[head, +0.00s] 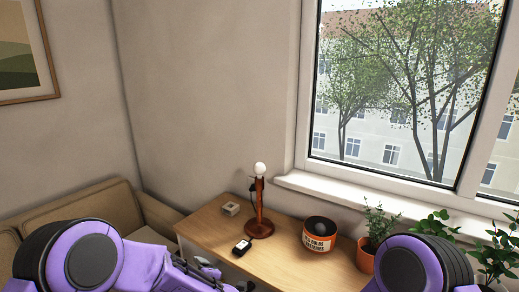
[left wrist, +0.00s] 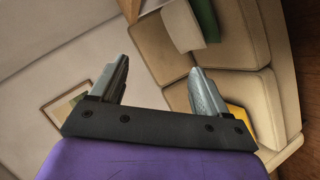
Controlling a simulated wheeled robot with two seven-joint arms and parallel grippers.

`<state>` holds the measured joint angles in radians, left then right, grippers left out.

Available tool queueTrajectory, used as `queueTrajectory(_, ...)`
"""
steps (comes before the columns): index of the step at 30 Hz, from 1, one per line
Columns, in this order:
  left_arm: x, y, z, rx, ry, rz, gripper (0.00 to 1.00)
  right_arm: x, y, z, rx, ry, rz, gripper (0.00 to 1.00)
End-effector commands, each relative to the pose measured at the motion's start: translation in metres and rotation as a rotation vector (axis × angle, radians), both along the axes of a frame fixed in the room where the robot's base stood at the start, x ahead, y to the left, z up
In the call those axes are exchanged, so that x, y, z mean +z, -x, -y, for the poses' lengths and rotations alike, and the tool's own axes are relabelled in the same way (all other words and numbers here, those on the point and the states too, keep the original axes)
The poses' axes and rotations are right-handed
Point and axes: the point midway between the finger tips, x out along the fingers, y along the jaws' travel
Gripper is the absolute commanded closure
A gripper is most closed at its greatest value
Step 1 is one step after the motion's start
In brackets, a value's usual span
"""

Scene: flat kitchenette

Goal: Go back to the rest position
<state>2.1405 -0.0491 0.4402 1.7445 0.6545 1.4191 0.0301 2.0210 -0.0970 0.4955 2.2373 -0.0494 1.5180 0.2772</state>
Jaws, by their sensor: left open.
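My left gripper (left wrist: 158,66) is open in the left wrist view, with two grey fingers apart and nothing between them. Beyond the fingers that view shows the beige sofa (left wrist: 232,42) and the wall, tilted. In the head view my purple left arm comes in at the bottom left, in front of the sofa and the near left part of the wooden cabinet (head: 200,230). My purple right arm shows at the bottom right, but its gripper is out of view.
The cabinet carries a lamp with a bare bulb (head: 260,170), a small black object (head: 242,247), a small pale box (head: 230,209), an orange-and-black tin (head: 319,240) and a potted plant (head: 367,257). A window sill (head: 380,200) runs behind. Another leafy plant (head: 495,255) stands right.

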Motion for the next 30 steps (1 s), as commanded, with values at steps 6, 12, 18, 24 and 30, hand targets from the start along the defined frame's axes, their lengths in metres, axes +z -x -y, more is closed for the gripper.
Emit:
queueTrajectory(6, -0.140, 0.141, -0.046, -0.485, -0.253, -0.470, 0.24, -0.080, 0.084, 0.104, 0.191, 0.390, -0.337, 0.43)
queueTrajectory(12, -0.197, 0.296, -0.089, -0.738, -0.270, -0.852, 0.24, -0.109, 0.162, 0.187, 0.217, 0.544, -0.595, 0.43)
queueTrajectory(18, -0.209, 0.378, -0.124, -0.736, -0.250, -1.049, 0.24, -0.118, 0.206, 0.233, 0.166, 0.601, -0.715, 0.43)
queueTrajectory(24, -0.213, 0.386, -0.123, -0.738, -0.241, -1.068, 0.24, -0.120, 0.212, 0.232, 0.169, 0.596, -0.728, 0.43)
queueTrajectory(30, -0.213, 0.386, -0.123, -0.737, -0.242, -1.066, 0.24, -0.120, 0.211, 0.231, 0.169, 0.596, -0.726, 0.43)
